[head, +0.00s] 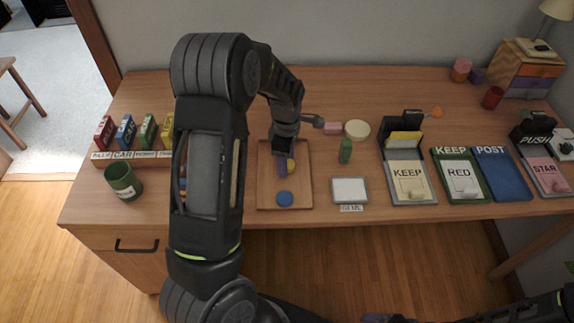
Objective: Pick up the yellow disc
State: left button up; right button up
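The yellow disc (291,165) is in the wooden tray (265,190) at the middle of the desk, partly hidden by my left gripper. A blue disc (285,198) lies nearer the front of the same tray. My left gripper (282,168) points down over the tray, its purple finger just beside the yellow disc. Whether it touches the disc, or is open or shut, I cannot tell. My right gripper (378,318) is at the bottom edge, away from the desk and largely cut off.
A green block (345,151), a pink block (333,129) and a cream disc (357,129) stand right of the tray. A white pad (350,190) lies nearer the front. A green cup (123,182) stands left. My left arm hides part of the desk.

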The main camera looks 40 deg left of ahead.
pick_arm(q)
jog(key=c, duration=1.1)
jog(key=shift+c, duration=0.2)
notch_tip(320, 180, up, 10)
jog(key=shift+b, duration=0.35)
